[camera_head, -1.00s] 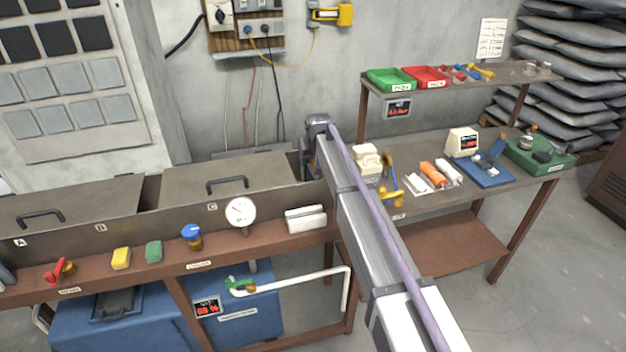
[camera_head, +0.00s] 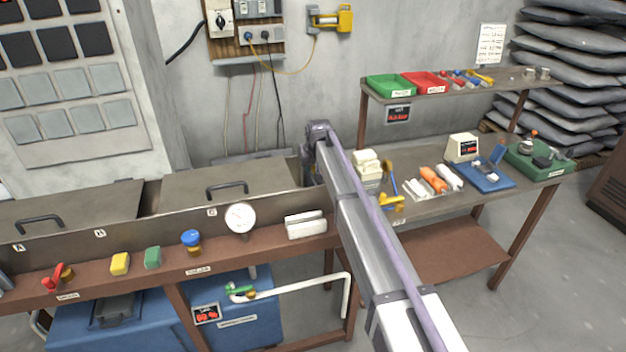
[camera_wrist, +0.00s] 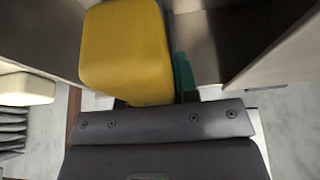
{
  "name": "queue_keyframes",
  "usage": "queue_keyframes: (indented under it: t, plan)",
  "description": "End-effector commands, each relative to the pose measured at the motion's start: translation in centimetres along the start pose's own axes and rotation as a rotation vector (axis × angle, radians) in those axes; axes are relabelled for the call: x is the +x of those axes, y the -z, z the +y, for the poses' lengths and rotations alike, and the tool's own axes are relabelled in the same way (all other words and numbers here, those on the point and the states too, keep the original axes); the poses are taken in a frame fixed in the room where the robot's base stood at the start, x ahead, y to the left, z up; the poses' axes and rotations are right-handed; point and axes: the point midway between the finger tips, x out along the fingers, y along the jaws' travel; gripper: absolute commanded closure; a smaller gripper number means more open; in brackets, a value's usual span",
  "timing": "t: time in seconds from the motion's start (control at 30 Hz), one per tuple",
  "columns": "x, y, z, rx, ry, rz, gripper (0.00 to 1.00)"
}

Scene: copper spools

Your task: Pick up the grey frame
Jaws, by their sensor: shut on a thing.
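In the wrist view a dark grey bar with several screws (camera_wrist: 155,125) and a dark panel below it fill the lower middle; I take this to be the grey frame. In the head view my arm reaches away past the tank row's right end. The gripper and frame are hidden there.
Lidded tanks (camera_head: 228,185) line the left, with a gauge (camera_head: 241,217) and a white block (camera_head: 306,225) on their front ledge. A workbench (camera_head: 430,208) on the right carries a blue tray (camera_head: 484,175), a green tray (camera_head: 540,160) and orange and white items. Grey bags are stacked behind it.

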Motion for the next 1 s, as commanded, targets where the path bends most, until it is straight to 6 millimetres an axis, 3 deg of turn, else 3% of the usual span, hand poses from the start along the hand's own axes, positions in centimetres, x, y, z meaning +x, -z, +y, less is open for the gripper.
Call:
queue_keyframes:
  t: [0.17,0.67,0.87,1.0]
  plan:
    - [0.0,0.0,0.0,0.000,0.000,0.000,1.00]
    - [-0.1,0.1,0.0,0.000,0.000,0.000,1.00]
    - [-1.5,0.6,0.0,0.000,0.000,0.000,1.00]
    - [-3.6,1.5,0.0,0.000,0.000,0.000,1.00]
